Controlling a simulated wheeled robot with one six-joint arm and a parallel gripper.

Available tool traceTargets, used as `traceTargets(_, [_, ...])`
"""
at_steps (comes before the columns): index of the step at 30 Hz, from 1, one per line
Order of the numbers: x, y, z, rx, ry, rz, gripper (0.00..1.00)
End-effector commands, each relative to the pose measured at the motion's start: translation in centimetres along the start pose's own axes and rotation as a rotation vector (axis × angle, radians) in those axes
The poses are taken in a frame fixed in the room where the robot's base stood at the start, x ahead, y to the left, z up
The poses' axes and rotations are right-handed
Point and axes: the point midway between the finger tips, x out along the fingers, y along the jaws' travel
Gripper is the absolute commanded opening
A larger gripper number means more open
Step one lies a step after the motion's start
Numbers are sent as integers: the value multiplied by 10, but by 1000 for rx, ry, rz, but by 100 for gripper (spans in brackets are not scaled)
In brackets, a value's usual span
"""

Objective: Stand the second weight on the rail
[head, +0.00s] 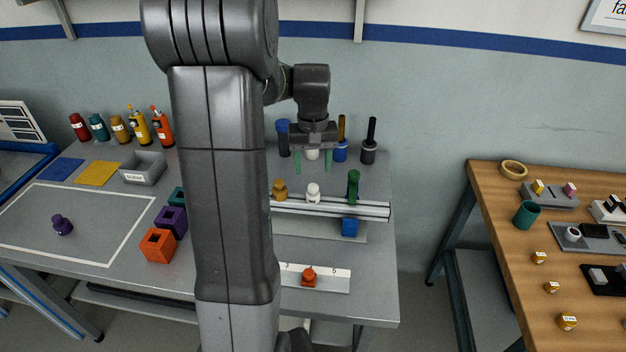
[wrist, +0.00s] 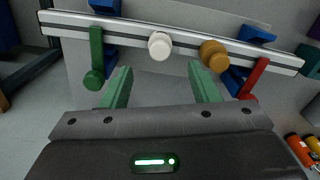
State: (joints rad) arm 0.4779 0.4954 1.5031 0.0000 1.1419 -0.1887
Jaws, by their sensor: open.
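A pale metal rail (head: 375,211) runs along the right part of the grey table. An ochre weight (head: 280,190) and a white weight (head: 313,192) stand on it, side by side and apart. In the wrist view the white weight (wrist: 160,45) and the ochre weight (wrist: 213,55) show at the rail (wrist: 65,28). My gripper (head: 313,165) is open above and behind the rail, with green fingers apart. In the wrist view nothing shows between the fingertips (wrist: 160,80). An orange weight (head: 309,278) sits on a numbered plate in front. A purple weight (head: 62,225) stands inside the white outline.
A green-handled clamp (head: 353,185) stands at the rail's right; a red one (wrist: 255,78) shows in the wrist view. Dark and blue upright tools (head: 369,145) stand behind. Purple and orange boxes (head: 158,245) stand left of my arm, which hides part of the table.

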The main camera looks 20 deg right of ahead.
Motion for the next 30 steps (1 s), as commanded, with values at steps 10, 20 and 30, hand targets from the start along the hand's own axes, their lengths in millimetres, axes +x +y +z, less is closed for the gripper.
traceTargets(10, [-40, 0, 0, 0, 0, 0, 55])
traceTargets(20, [-41, 0, 0, 0, -1, 0, 55])
traceTargets(30, [-2, 0, 1, 0, -6, -1, 55])
